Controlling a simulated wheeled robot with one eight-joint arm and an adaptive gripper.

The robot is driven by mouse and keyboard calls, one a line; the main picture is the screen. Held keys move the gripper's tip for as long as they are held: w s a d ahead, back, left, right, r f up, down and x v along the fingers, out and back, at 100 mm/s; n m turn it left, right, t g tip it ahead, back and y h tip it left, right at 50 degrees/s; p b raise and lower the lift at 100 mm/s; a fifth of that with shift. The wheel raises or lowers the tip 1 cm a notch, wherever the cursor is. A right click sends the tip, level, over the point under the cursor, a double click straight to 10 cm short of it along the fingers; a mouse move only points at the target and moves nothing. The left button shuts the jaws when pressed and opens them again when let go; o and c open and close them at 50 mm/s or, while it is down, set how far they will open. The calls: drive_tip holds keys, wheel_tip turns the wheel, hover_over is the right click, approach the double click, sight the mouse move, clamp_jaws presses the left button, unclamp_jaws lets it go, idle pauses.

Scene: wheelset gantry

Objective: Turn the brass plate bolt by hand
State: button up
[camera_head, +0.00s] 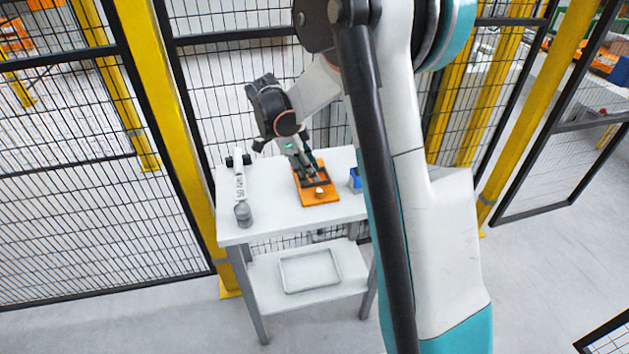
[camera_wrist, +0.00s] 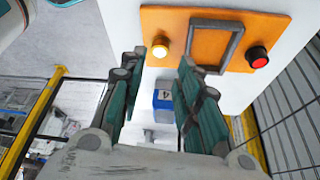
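An orange plate (camera_head: 308,200) lies on the white table in the head view. It also shows in the wrist view (camera_wrist: 205,62), with a grey rectangular frame on it. A round brass-coloured bolt head (camera_wrist: 160,46) is at the plate's left in the wrist view. A pale knob, seemingly the same bolt, shows near the plate's front edge in the head view (camera_head: 319,192). In the head view my gripper (camera_head: 305,163) is over the plate's back part.
A red knob with a black base (camera_wrist: 258,57) is at the plate's other end. A blue box (camera_head: 355,179) stands right of the plate. A grey cylinder (camera_head: 243,214) and a white lettered object (camera_head: 240,186) stand left. A tray (camera_head: 310,270) lies on the lower shelf. Mesh fencing surrounds the table.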

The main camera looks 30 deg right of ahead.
drive_tip(key=v, duration=0.5)
drive_tip(key=shift+w+a+r, duration=0.1)
drive_tip(key=shift+a+r, duration=0.05)
drive_tip(key=shift+r, duration=0.2)
